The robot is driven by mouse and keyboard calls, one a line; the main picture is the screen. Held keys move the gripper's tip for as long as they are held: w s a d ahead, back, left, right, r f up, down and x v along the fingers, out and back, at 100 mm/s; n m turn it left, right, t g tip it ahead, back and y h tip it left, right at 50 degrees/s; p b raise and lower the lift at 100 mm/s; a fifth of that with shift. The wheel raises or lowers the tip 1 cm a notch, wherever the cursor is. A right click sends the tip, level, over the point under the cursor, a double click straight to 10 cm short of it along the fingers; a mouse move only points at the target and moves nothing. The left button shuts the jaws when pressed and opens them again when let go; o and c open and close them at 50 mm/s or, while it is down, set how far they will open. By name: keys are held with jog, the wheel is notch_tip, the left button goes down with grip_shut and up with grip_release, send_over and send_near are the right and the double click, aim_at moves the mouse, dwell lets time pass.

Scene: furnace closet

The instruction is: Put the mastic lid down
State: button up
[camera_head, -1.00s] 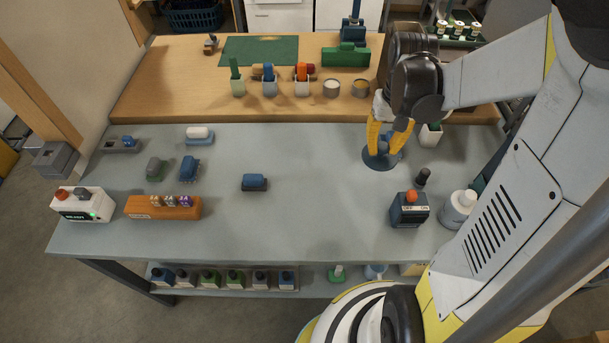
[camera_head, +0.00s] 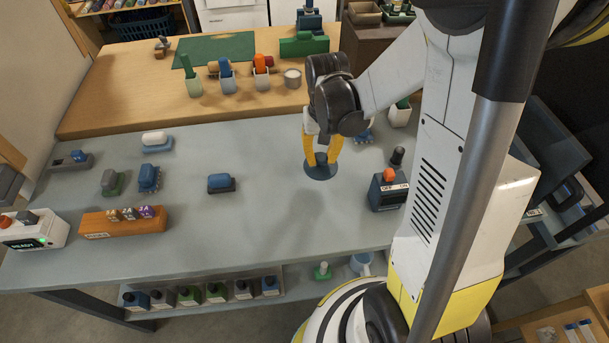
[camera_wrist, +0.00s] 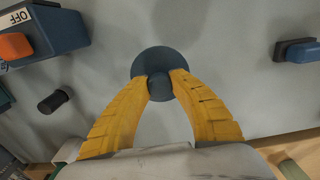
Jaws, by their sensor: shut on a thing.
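The mastic lid is a dark blue round disc with a knob on top (camera_head: 318,174). My gripper (camera_head: 321,158) points down over the grey table, its yellow fingers shut on the knob. The wrist view shows the disc (camera_wrist: 150,60) beyond the fingertips of my gripper (camera_wrist: 161,84), with the knob between them. The lid looks level and low over bare table; I cannot tell whether it touches the surface.
A dark blue box with an orange button (camera_head: 388,188) and a dark cylinder (camera_head: 397,157) stand right of the lid. A blue block (camera_head: 221,183) lies to its left, with clear table between.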

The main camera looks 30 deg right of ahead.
aim_at(308, 165)
jog(key=a, duration=0.1)
jog(key=w+a+f, duration=0.1)
jog(key=a+f, duration=0.1)
jog(key=shift+w+b, duration=0.25)
jog(key=shift+b, duration=0.1)
jog(key=shift+f+b, duration=0.95)
jog(key=shift+f, duration=1)
jog(key=shift+f, duration=0.2)
jog(key=o, duration=0.9)
jog(key=shift+o, duration=0.2)
jog(key=shift+r, duration=0.1)
